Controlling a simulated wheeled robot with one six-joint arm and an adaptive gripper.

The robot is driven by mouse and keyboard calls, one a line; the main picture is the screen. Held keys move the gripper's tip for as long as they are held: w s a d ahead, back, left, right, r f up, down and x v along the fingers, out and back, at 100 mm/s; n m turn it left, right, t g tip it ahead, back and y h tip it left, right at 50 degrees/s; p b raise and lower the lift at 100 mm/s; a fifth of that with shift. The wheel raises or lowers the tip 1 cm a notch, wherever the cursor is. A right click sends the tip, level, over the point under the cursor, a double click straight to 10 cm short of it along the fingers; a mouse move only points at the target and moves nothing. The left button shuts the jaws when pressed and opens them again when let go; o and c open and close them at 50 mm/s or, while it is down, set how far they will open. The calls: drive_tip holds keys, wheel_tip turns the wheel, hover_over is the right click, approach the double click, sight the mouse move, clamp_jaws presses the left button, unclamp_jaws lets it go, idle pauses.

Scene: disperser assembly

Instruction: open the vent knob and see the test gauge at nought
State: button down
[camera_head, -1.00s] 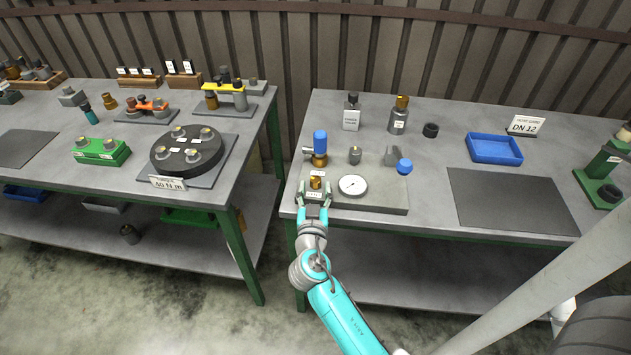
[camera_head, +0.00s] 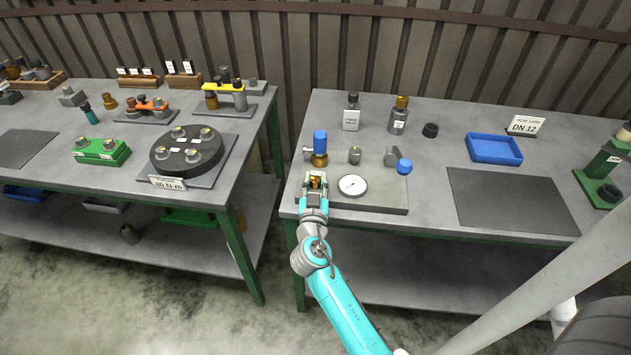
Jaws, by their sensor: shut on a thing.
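The test rig's grey plate (camera_head: 385,198) lies at the front left of the right-hand bench. A small brass knob (camera_head: 316,180), which I take to be the vent knob, stands at the plate's left front. My gripper (camera_head: 315,182) is shut on it from the front and hides its lower part. The test gauge (camera_head: 352,186), a round white dial in a light rim, lies just right of my gripper. Its needle is too small to read surely. A brass valve with a blue top (camera_head: 320,148) stands upright behind the knob.
A blue round knob (camera_head: 404,166) on a grey bracket and a small grey fitting (camera_head: 355,155) stand on the plate. Behind are two bottle-like parts and a black ring (camera_head: 430,130). A blue tray (camera_head: 495,148) and dark mat (camera_head: 510,200) lie to the right.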

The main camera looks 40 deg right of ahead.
drive_tip(key=shift+t, duration=0.3)
drive_tip(key=shift+d+n+y, duration=0.1)
drive_tip(key=shift+n+y, duration=0.3)
drive_tip(key=shift+y, duration=0.1)
drive_tip(key=shift+n+t+y, duration=0.3)
drive_tip(key=shift+n+t, duration=0.1)
drive_tip(key=shift+t, duration=0.1)
drive_tip(key=c, duration=0.8)
unclamp_jaws()
drive_tip(key=shift+c, duration=0.2)
drive_tip(key=v, duration=1.2)
